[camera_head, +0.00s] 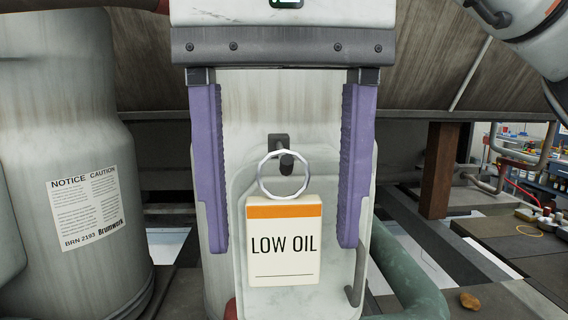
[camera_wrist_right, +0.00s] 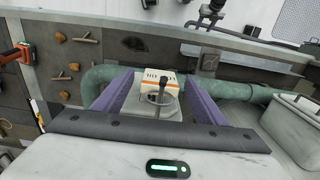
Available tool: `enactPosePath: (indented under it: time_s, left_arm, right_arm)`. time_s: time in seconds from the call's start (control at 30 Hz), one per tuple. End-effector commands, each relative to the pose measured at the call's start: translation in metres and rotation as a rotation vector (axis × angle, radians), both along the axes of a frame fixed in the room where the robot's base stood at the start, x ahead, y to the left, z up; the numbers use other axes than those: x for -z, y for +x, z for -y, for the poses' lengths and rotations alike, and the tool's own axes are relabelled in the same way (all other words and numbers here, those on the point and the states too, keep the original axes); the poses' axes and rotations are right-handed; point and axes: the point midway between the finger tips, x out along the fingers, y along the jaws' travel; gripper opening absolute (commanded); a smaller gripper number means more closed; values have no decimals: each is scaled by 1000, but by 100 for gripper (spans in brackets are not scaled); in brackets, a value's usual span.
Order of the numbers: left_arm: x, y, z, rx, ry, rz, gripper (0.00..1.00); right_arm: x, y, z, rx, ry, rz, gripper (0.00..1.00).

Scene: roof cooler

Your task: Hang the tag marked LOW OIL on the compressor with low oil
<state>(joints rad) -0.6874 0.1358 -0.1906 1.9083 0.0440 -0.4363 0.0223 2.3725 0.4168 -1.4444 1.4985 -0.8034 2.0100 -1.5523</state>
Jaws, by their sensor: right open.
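The LOW OIL tag (camera_head: 284,262) is a cream card with an orange band and a metal ring (camera_head: 260,176) at its top. In the head view the ring is around or in front of a dark peg (camera_head: 279,142) on a pale grey compressor (camera_head: 290,100), and the tag hangs upright below it. My right gripper (camera_head: 282,247) is open, its two purple fingers on either side of the tag and apart from it. The tag also shows between the fingers in the right wrist view (camera_wrist_right: 158,80). My left gripper is not in view.
A second grey cylinder (camera_head: 60,130) with a notice label stands at the left. A green pipe (camera_head: 412,275) runs at the lower right. A wooden post (camera_head: 439,170) and a cluttered bench (camera_head: 535,235) are farther right. Small brown lumps lie around.

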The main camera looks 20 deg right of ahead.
Motion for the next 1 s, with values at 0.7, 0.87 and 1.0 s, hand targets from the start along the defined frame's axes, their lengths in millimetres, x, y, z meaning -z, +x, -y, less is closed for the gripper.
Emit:
enactPosePath:
  time_s: [0.7,0.87,1.0]
  left_arm:
    - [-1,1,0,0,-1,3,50]
    - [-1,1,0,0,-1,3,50]
    - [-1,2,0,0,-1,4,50]
  right_arm:
    - [-69,0,0,2,2,4,65]
    - [-70,0,0,1,3,3,65]
    - [-70,0,0,1,3,3,65]
